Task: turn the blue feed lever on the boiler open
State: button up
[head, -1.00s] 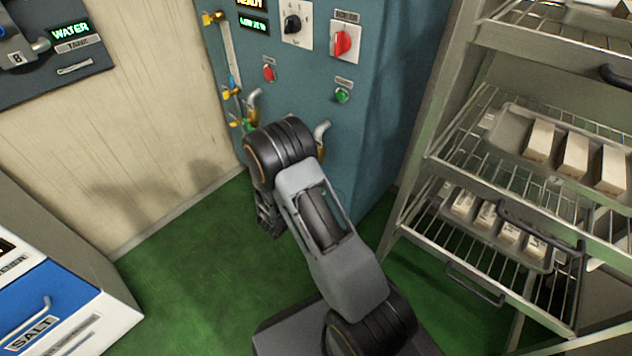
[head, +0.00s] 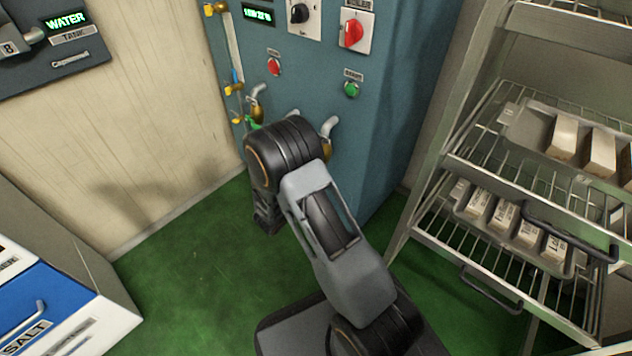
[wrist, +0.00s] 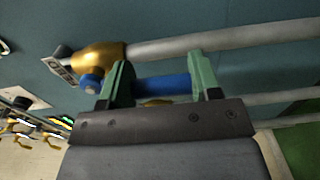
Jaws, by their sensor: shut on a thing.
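The teal boiler (head: 395,110) stands in the middle of the head view, with brass valves and grey pipes low on its front. In the wrist view, the blue feed lever (wrist: 165,85) lies across between the green fingers of my gripper (wrist: 160,75). Its blue end also shows left of the left finger, beside the brass valve body (wrist: 100,56). My gripper is shut on the lever. A grey pipe (wrist: 230,38) runs right from the brass body, past the fingertips. In the head view my arm hides the gripper and the lever.
A wire rack (head: 480,160) with trays of wrapped blocks stands close on the right. A blue-fronted salt cabinet (head: 60,305) is at lower left, and a water tank panel (head: 55,65) is on the wall. Green floor (head: 195,265) is clear left of my arm.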

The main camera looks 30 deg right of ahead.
jog(key=shift+a, duration=0.1)
jog(key=o, duration=1.1)
jog(key=shift+c, duration=0.2)
jog(key=shift+o, duration=1.1)
jog(key=p+v, duration=0.4)
jog(key=v, duration=0.9)
jog(key=shift+s+a, duration=0.2)
